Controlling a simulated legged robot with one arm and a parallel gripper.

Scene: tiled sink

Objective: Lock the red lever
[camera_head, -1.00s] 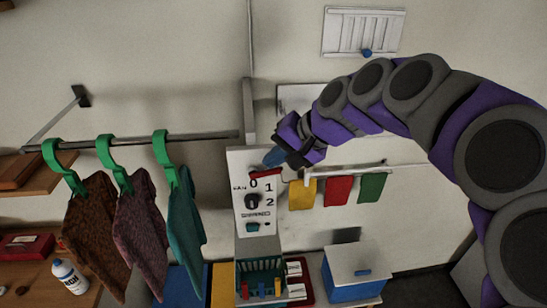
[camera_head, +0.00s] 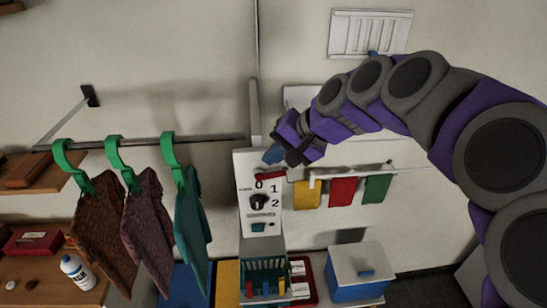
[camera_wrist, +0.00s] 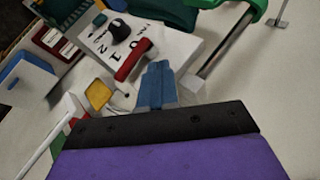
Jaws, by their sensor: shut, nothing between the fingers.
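The red lever (camera_head: 271,174) is near the top of a white control panel (camera_head: 247,213), which has a black knob and the marks 0, 1 and 2. In the wrist view the red lever (camera_wrist: 135,60) lies slanted on the panel's face, just left of my gripper (camera_wrist: 157,68). My gripper's blue fingers are shut and empty, close to the lever; I cannot tell whether they touch it. In the head view my gripper (camera_head: 273,155) is just above the lever, at the panel's top edge.
Several cloths on green hangers hang from a rail (camera_head: 200,137) at left. Yellow, red and green cloths hang on a rack (camera_head: 350,172) right of the panel. Below stand a green basket (camera_head: 265,270) and a blue box with a white lid (camera_head: 357,261).

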